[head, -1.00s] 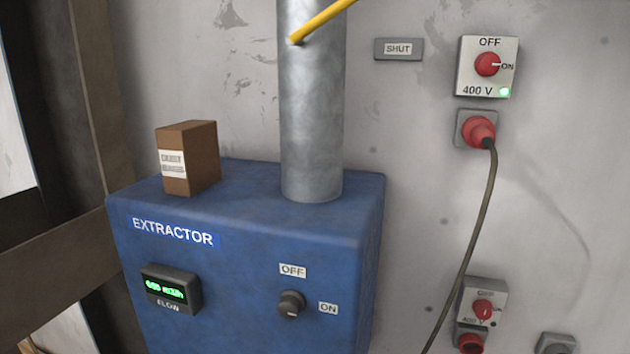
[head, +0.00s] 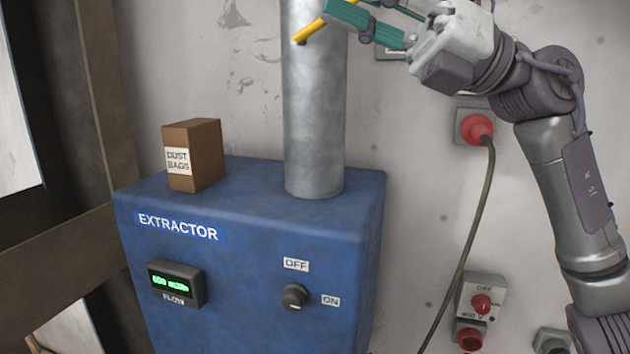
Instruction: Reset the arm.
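A yellow lever (head: 312,31) sticks out from the metal duct (head: 313,130) and slants up to the right at the top of the head view. My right gripper (head: 350,18) has its teal fingers at this lever and covers its upper part. The top edge cuts off part of the gripper. I cannot tell whether the fingers are closed on the lever. The SHUT plate (head: 391,55) on the wall is mostly hidden behind the gripper. My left gripper is out of view.
The blue extractor (head: 250,270) stands below the duct, with a lit flow display (head: 171,283) and a knob (head: 295,297). A dust bags box (head: 195,155) sits on top. A red plug (head: 477,128) with a hanging cable and a lower switch box (head: 482,301) are on the wall.

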